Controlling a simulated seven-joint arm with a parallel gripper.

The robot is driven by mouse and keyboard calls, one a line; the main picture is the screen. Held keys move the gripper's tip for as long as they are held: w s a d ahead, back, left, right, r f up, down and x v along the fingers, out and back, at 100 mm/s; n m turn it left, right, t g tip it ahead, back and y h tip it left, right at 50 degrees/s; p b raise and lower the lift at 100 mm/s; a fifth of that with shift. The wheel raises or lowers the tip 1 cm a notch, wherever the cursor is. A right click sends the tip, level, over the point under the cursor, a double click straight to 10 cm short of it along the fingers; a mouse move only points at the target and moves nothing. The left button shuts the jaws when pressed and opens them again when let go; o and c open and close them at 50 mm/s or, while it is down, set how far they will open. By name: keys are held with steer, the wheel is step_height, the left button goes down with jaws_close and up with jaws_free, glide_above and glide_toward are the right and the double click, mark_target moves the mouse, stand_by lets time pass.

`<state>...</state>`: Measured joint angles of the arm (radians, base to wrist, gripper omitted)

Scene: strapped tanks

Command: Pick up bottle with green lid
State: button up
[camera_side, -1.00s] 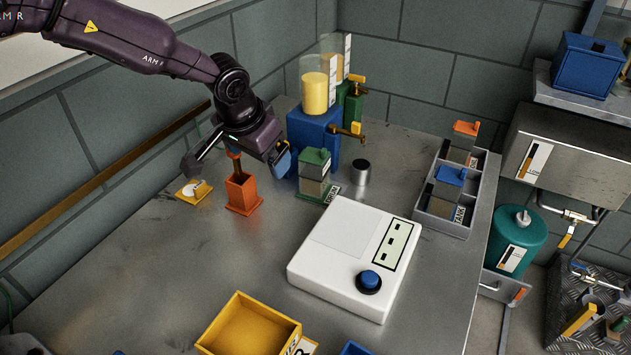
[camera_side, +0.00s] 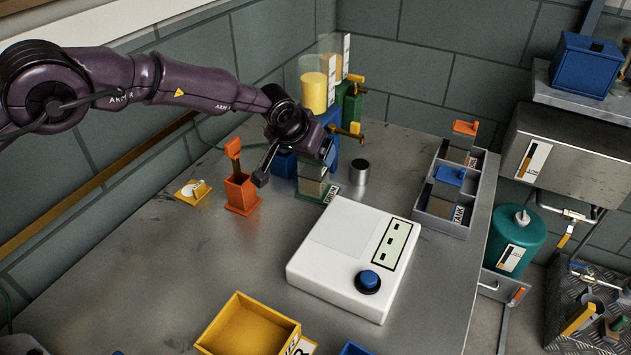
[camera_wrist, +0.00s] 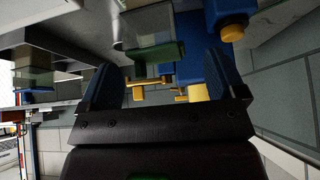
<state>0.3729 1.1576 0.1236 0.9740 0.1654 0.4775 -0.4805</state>
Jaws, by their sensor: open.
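The bottle with the green lid (camera_side: 313,187) stands upright on the metal table, beside the blue dispenser. Its square, see-through body shows in the side view, and my gripper mostly hides its lid. In the wrist view the green lid (camera_wrist: 157,53) shows ahead of my fingers, roughly between them, with the clear body beyond it. My gripper (camera_side: 296,168) is open and empty, at the bottle's upper left in the side view. In the wrist view my gripper (camera_wrist: 163,75) has its two dark fingers wide apart. I cannot tell whether either touches the bottle.
The blue dispenser (camera_side: 331,128) with a brass tap stands close behind the bottle. A metal cup (camera_side: 359,172) is to its right and an orange holder (camera_side: 241,193) to its left. The white scale (camera_side: 340,235) is in front. A grey rack (camera_side: 445,205) holds other bottles.

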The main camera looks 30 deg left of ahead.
mark_target(318, 177)
steer(key=shift+d+x, duration=0.15)
steer(key=shift+x, duration=1)
steer(key=shift+d+x, duration=0.1)
steer(key=shift+x, duration=1.05)
steer(key=shift+s, duration=0.1)
jaws_close()
steer(key=shift+r, duration=0.1)
steer(key=shift+r, duration=0.1)
